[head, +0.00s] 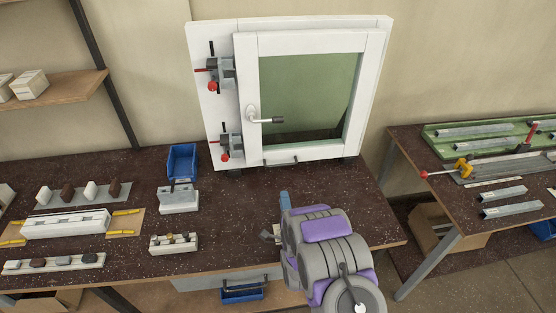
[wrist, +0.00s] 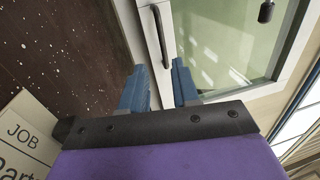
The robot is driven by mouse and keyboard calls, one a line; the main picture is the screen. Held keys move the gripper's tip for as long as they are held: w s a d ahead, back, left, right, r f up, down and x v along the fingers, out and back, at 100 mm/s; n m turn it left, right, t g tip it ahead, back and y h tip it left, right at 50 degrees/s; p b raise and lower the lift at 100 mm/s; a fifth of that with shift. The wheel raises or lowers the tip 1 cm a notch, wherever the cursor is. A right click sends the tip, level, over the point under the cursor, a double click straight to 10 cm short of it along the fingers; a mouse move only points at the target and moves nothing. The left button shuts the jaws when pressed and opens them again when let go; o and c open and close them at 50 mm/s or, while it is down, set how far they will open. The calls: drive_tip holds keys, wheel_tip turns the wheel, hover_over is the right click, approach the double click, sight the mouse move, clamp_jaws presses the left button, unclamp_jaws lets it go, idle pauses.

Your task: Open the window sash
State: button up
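The window sash (head: 246,82) is a white frame with a green pane, upright in a white outer frame at the back of the bench. It looks closed or nearly so; I cannot tell if there is a small gap. Its lever handle (head: 265,119) on the left stile lies level, tip to the right. A dark bar pull (head: 281,162) is on the bottom; it also shows in the wrist view (wrist: 161,38). My gripper (wrist: 160,88) is open and empty, its blue fingers apart below the bar pull and not touching it. In the head view my arm hides most of my gripper.
Two red-knobbed clamps (head: 213,73) (head: 229,147) sit left of the sash. A blue bin (head: 182,161), a grey block (head: 179,199) and a small white rack (head: 174,243) stand on the dark bench. A side table (head: 420,150) stands right. Bench space before the window is mostly clear.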

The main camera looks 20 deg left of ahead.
drive_tip(key=shift+w+r+p, duration=0.2)
drive_tip(key=shift+r+p, duration=0.05)
drive_tip(key=shift+p, duration=0.7)
drive_tip(key=shift+w+a, duration=0.1)
drive_tip(key=shift+w, duration=0.1)
drive_tip(key=x, duration=0.4)
drive_tip(key=b+x, duration=0.1)
drive_tip(key=x, duration=0.9)
drive_tip(key=shift+w+f, duration=0.1)
drive_tip(key=shift+f, duration=0.2)
drive_tip(key=shift+c, duration=0.3)
clamp_jaws()
drive_tip(key=shift+f, duration=0.1)
